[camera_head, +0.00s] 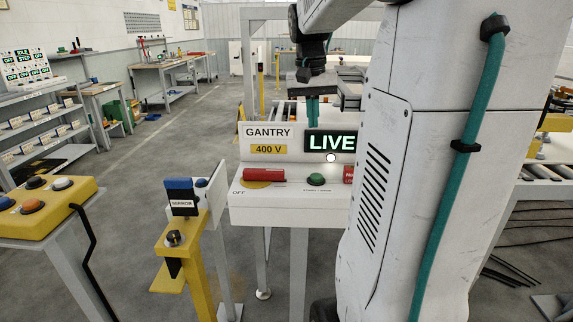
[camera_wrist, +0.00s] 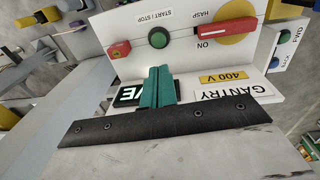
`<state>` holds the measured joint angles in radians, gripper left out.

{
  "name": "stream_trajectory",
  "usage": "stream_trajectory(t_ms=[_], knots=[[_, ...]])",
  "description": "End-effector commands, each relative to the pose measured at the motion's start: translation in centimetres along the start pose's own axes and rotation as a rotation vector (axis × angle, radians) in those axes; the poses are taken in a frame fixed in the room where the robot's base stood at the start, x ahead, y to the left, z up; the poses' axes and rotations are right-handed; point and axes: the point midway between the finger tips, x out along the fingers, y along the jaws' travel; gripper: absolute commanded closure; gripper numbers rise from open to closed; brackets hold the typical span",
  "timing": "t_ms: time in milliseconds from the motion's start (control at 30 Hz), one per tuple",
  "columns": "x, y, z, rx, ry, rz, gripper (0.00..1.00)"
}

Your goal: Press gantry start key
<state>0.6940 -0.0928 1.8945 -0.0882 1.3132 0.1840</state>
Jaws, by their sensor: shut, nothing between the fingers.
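The gantry control box (camera_head: 300,205) stands in the middle of the head view, with a GANTRY sign and a lit LIVE display (camera_head: 330,142). A round green button (camera_head: 316,179) sits on its front ledge; in the wrist view the green button (camera_wrist: 158,37) is marked START/STOP. My gripper (camera_head: 313,120) is shut and empty, its teal fingers pointing down at the top of the sign panel. In the wrist view the fingers (camera_wrist: 160,70) cover part of the LIVE display, and their tips appear short of the green button. I see no contact with the button.
A red switch handle (camera_head: 264,174) on a yellow disc and a red part (camera_head: 348,173) flank the button. A yellow post (camera_head: 172,240) with a blue-topped tag stands left of the box. A yellow button box (camera_head: 45,205) is farther left. Open floor lies behind them.

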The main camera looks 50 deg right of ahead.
Motion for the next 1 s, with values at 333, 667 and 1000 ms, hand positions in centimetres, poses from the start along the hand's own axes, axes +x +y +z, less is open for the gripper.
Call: stream_trajectory(t_ms=[333, 667, 1000], knots=[[0.0, 0.2, -0.2, 0.007, -0.001, 0.001, 1.0], [4.1, 0.1, -0.1, 0.005, -0.006, 0.002, 1.0], [11.1, 0.2, -0.1, 0.006, -0.004, 0.001, 1.0]])
